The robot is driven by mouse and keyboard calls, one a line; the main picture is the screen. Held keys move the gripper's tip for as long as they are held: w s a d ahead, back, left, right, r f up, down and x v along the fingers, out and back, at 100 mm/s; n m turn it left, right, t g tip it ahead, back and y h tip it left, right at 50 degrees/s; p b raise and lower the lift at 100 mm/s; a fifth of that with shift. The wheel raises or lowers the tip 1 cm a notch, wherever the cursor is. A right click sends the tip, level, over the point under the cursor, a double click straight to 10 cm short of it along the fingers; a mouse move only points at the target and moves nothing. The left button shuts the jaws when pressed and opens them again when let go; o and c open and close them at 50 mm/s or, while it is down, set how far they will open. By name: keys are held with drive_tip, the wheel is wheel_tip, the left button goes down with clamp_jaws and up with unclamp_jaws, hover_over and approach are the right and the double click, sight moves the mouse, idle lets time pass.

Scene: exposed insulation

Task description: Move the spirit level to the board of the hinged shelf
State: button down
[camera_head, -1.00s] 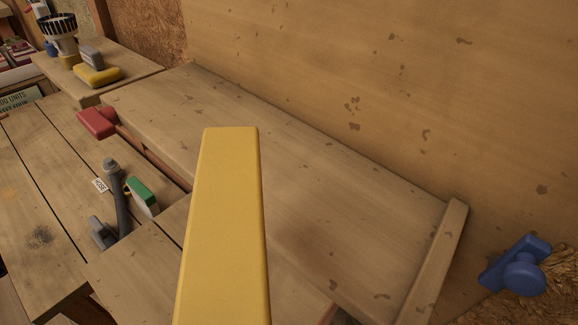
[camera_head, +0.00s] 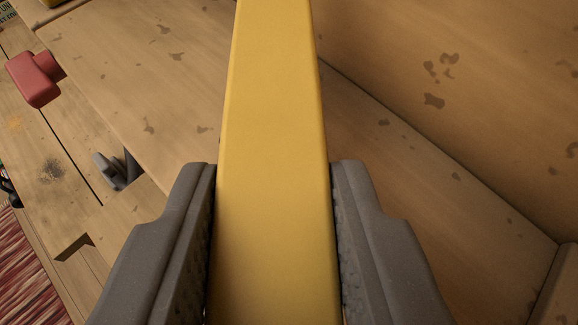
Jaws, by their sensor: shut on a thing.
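The yellow spirit level (camera_head: 272,130) runs up the middle of the view, and its far end goes out of the top edge. My gripper (camera_head: 274,190) is shut on it, with one grey finger against each long side. The wooden board of the hinged shelf (camera_head: 130,80) lies behind and below the level, and it also shows to the right of the level. The level hides the middle of the board. I cannot tell whether the level touches the board.
A wooden back wall (camera_head: 460,90) rises at the right. A raised wooden end piece (camera_head: 560,290) stands at the lower right. A red handle-like part (camera_head: 36,78) is at the upper left, and a grey tool (camera_head: 116,170) lies on the bench (camera_head: 50,160). The board beside the level is clear.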

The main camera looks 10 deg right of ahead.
sight(280, 254)
drive_tip(key=shift+w+d+f, duration=0.1)
drive_tip(key=shift+w+f, duration=0.05)
drive_tip(key=shift+w, duration=0.3)
wheel_tip(280, 254, down, 3)
drive_tip(key=shift+f, duration=0.2)
drive_tip(key=c, duration=1.1)
unclamp_jaws()
drive_tip(key=shift+s, duration=0.1)
drive_tip(key=shift+s+r, duration=0.1)
drive_tip(key=v, duration=1.1)
drive_tip(key=shift+s+r+b, duration=0.2)
drive_tip(key=shift+s+b, duration=0.15)
